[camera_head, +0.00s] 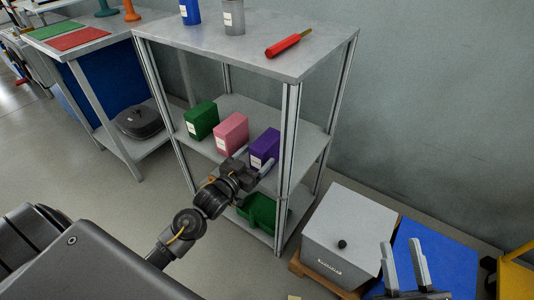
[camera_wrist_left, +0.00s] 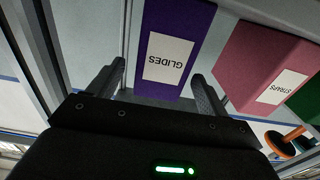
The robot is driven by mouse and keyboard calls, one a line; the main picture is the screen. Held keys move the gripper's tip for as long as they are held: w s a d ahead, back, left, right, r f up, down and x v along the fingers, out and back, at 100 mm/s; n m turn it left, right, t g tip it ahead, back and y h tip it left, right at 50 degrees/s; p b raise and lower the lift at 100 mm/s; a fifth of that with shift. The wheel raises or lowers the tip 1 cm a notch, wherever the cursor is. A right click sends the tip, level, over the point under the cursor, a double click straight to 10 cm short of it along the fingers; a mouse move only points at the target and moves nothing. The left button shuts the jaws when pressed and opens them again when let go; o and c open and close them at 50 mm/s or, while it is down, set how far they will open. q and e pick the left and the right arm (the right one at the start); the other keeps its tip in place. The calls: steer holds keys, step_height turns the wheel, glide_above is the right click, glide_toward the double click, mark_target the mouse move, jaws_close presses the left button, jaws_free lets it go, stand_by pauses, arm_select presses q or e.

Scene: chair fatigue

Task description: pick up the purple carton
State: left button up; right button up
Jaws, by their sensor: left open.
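The purple carton (camera_head: 265,147) stands on the middle shelf, rightmost of three cartons. In the left wrist view the purple carton (camera_wrist_left: 172,50) has a white label reading "GLIDES". My left gripper (camera_head: 252,162) is open in front of the carton's lower part in the head view. In the left wrist view my left gripper (camera_wrist_left: 157,72) has one finger toward each side of the carton, with gaps visible; I cannot tell how deep the fingers reach. My right gripper (camera_head: 403,264) is open and empty, low at the right.
A pink carton (camera_head: 231,133) stands just left of the purple one, then a green carton (camera_head: 201,120). A shelf post (camera_head: 288,135) rises close on the right. The top shelf (camera_head: 220,50) holds a red-handled tool (camera_head: 288,44). A green bin (camera_head: 258,211) sits below.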

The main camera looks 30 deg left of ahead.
mark_target(265, 147)
arm_select(q)
steer(key=shift+w+d+b, duration=0.2)
steer(key=shift+w+b, duration=0.15)
steer(key=shift+w, duration=0.8)
steer(key=shift+w+d+b, duration=0.15)
steer(key=shift+w+b, duration=0.2)
steer(key=shift+w, duration=1.3)
steer(key=shift+r, duration=0.1)
steer(key=c, duration=1.3)
arm_select(e)
steer(key=d+r+t, duration=0.2)
steer(key=t, duration=0.1)
steer(key=shift+s+r+m, duration=0.2)
steer(key=shift+r+m, duration=0.1)
